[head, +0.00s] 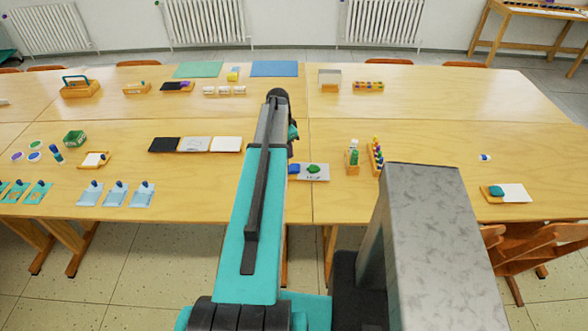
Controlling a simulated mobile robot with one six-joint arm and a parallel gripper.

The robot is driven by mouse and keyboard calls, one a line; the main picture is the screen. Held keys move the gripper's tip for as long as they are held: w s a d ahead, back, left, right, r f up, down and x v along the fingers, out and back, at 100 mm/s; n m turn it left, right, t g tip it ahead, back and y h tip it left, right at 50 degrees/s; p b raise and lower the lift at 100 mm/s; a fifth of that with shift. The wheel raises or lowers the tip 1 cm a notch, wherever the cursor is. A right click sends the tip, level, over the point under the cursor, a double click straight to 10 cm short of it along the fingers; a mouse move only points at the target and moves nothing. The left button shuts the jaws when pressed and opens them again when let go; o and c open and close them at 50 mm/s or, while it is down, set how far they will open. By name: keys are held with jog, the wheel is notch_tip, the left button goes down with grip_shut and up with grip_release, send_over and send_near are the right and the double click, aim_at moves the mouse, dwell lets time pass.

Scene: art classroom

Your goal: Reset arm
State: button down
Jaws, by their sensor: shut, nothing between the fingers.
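My own teal and grey arm reaches forward from the bottom of the head view, over the near edge of the table (330,202). A dark joint tops its far end. A small teal part shows just right of that end, below the joint. My gripper is not visible; the arm hides whatever is behind it, so I cannot see its fingers. No held object shows.
Beside the arm lie black, grey and white pads (195,144) on the left and a sheet with blue and green lumps (314,172) on the right. A paint-bottle rack (376,157) stands farther right. Wooden chairs (535,250) stand front right. Table space right of the rack is mostly clear.

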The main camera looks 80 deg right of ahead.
jog(key=shift+r, duration=0.2)
jog(key=shift+w, duration=0.15)
dwell(0.3)
